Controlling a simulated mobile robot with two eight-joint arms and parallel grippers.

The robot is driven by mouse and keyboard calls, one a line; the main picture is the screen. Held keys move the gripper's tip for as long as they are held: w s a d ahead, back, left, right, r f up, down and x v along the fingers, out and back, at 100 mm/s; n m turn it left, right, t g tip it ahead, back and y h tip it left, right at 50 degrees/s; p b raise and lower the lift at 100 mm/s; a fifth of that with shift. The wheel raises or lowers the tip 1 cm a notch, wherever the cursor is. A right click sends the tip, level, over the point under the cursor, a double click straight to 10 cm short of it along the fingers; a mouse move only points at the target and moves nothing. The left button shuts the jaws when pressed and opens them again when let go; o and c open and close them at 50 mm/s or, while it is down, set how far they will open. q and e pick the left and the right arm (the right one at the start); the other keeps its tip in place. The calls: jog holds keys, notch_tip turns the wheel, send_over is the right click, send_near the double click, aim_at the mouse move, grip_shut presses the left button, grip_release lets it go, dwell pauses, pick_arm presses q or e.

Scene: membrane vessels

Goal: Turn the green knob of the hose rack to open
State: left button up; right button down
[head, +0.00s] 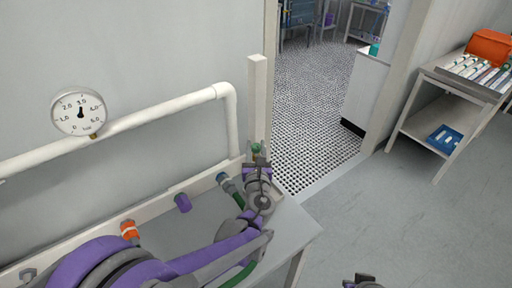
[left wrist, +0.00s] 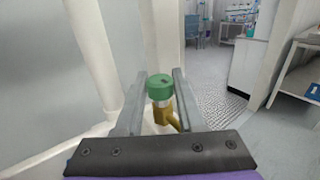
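The green knob (head: 256,147) sits at the right end of the hose rack (head: 205,186), by the white upright post. In the left wrist view the green knob (left wrist: 160,86) tops a brass valve body (left wrist: 164,117). My left gripper (head: 257,162) is at the knob. In the left wrist view its two fingers (left wrist: 161,80) stand apart, one on each side of the knob, with narrow gaps showing. A small dark part at the bottom edge of the head view seems to be my right gripper (head: 362,281); its fingers cannot be made out.
A white pipe (head: 160,116) with a pressure gauge (head: 79,112) runs along the wall above the rack. Orange (head: 130,230) and purple (head: 183,202) fittings and a green hose (head: 238,275) are near my left arm. A doorway opens behind; a shelf cart (head: 440,115) stands right.

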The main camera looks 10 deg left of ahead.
pick_arm(q)
grip_shut()
